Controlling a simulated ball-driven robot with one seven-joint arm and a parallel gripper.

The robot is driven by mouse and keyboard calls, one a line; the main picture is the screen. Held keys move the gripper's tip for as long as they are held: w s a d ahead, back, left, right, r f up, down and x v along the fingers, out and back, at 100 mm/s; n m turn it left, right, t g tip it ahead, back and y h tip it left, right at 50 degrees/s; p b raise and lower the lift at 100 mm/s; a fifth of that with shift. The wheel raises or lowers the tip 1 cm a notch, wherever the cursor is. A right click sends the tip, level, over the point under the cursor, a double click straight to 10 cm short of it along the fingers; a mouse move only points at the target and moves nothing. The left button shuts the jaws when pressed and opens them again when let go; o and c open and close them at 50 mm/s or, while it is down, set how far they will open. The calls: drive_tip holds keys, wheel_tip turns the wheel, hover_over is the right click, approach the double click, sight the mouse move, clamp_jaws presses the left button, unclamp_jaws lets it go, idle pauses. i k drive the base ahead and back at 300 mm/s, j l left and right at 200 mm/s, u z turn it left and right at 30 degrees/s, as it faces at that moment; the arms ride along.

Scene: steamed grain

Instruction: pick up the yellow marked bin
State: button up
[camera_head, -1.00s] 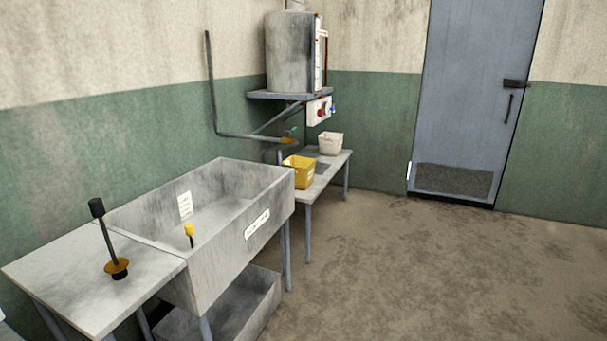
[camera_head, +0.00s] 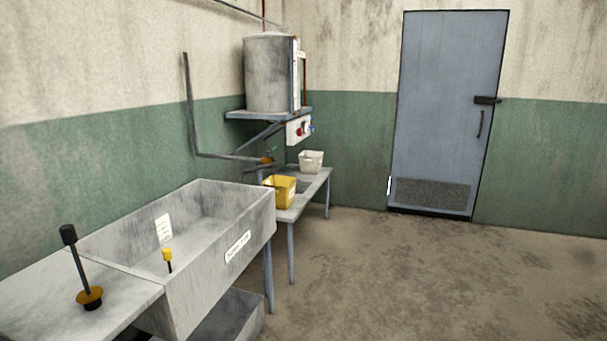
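The yellow bin (camera_head: 284,193) stands upright on a narrow grey bench (camera_head: 301,205) beyond the big trough sink. A pale label shows on its side. A whitish bin (camera_head: 311,160) stands behind it, near the bench's far end. The two bins are apart. My gripper is not in view.
A grey trough sink (camera_head: 226,252) with a side table (camera_head: 50,300) and a dark-handled plunger-like lever (camera_head: 76,262) fills the left. A tank (camera_head: 268,75) sits on a wall shelf above the bench. A blue-grey door (camera_head: 447,110) is at the back. The floor (camera_head: 430,280) at right is open.

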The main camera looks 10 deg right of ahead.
sight(279, 193)
drive_tip(key=i+l+z, duration=0.3)
drive_tip(key=i, duration=0.8)
drive_tip(key=i+z, duration=0.3)
drive_tip(key=i, duration=0.75)
drive_tip(key=i+u, duration=0.1)
drive_tip(key=i, duration=0.5)
drive_tip(key=i+l+u, duration=0.15)
drive_tip(key=i, duration=0.45)
drive_tip(key=i+l+u, duration=0.1)
drive_tip(key=i+l, duration=0.15)
drive_tip(key=i, duration=0.35)
drive_tip(key=i+l+u, duration=0.1)
drive_tip(key=i+u, duration=0.3)
drive_tip(key=i+l+u, duration=0.15)
drive_tip(key=i+u, duration=0.25)
drive_tip(key=i+l+u, duration=0.6)
drive_tip(key=u, duration=0.25)
drive_tip(key=i+l+u, duration=0.2)
drive_tip(key=i+l, duration=0.2)
drive_tip(key=l, duration=0.2)
